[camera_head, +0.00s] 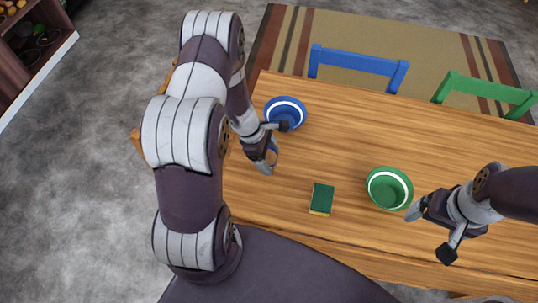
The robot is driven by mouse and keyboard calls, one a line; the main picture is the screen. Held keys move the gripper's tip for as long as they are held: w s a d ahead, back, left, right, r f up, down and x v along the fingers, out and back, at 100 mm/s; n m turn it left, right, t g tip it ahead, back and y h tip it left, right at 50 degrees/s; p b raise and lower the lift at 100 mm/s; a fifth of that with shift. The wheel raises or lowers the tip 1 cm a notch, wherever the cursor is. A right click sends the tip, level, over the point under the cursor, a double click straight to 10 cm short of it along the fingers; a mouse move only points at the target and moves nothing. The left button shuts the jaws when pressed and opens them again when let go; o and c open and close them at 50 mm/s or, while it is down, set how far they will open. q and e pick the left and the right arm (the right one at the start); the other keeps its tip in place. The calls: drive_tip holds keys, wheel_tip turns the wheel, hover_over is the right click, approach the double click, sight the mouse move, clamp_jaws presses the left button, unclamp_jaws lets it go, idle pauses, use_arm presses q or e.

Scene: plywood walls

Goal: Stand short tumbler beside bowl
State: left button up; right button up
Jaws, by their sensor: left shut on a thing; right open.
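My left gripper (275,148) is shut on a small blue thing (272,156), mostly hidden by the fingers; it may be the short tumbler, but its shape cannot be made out. The gripper is just in front of a blue bowl (284,104) with a white band, and one finger overlaps the bowl's near side in the picture. A green bowl (390,187) with a white band stands at the right middle of the table. My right gripper (430,234) is open and empty, just right of and below the green bowl.
A green and yellow sponge (321,198) lies on the wooden table (345,140), left of the green bowl. A blue chair (358,62) and a green chair (485,92) stand at the far edge. The table between the bowls is clear.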

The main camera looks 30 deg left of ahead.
use_arm(q)
drive_tip(key=shift+w, duration=0.15)
drive_tip(key=shift+f, duration=0.15)
drive_tip(key=shift+f, duration=0.15)
drive_tip(key=o, duration=1)
